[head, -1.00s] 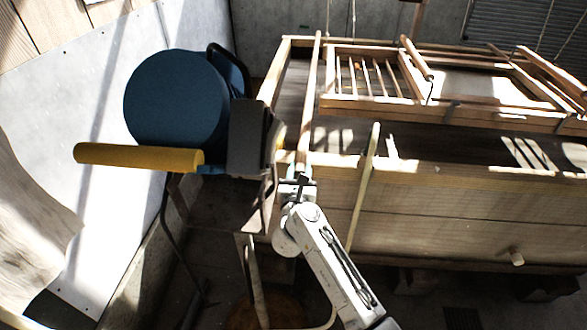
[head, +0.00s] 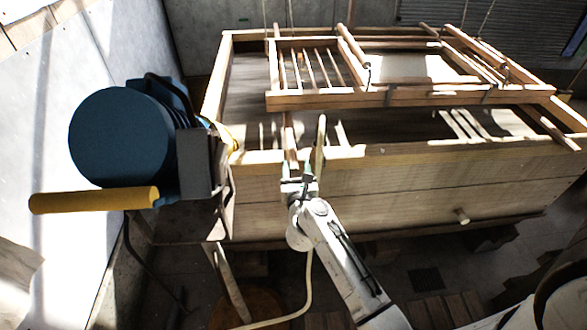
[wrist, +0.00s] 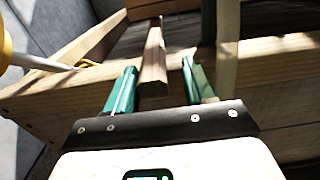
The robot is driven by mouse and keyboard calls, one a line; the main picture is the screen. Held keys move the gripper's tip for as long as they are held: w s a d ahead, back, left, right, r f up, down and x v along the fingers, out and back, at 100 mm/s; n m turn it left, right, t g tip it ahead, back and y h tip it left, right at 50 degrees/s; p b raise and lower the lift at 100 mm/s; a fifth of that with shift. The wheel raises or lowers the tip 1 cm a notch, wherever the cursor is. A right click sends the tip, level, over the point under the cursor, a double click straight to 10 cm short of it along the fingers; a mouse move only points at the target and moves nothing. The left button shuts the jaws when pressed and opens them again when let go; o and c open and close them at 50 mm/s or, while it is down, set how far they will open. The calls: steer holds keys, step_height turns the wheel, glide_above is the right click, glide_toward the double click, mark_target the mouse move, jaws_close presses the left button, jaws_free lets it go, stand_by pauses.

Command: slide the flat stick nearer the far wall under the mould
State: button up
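The brown flat stick (head: 288,140) lies across the vat's front rim, and its length runs away toward the far wall. It passes behind the near bar of the mould (head: 330,98), apparently beneath the mould's left side; its middle is hidden there. My gripper (head: 298,180) is at the stick's near end, just outside the front rim. In the wrist view the stick (wrist: 153,60) shows between the two green fingers (wrist: 159,75), with a visible gap on each side. A second, pale stick (head: 320,145) stands just right of my gripper; it also shows right of the right finger (wrist: 228,50).
The wooden vat (head: 400,185) fills the middle and right. At left, a blue round body (head: 110,140) with a yellow roller (head: 95,200) stands near the vat's left corner. Cords hold the mould from above.

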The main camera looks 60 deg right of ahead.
steer(key=shift+a, duration=0.1)
steer(key=shift+a, duration=0.15)
steer(key=shift+b+v, duration=0.75)
steer(key=shift+v, duration=4.45)
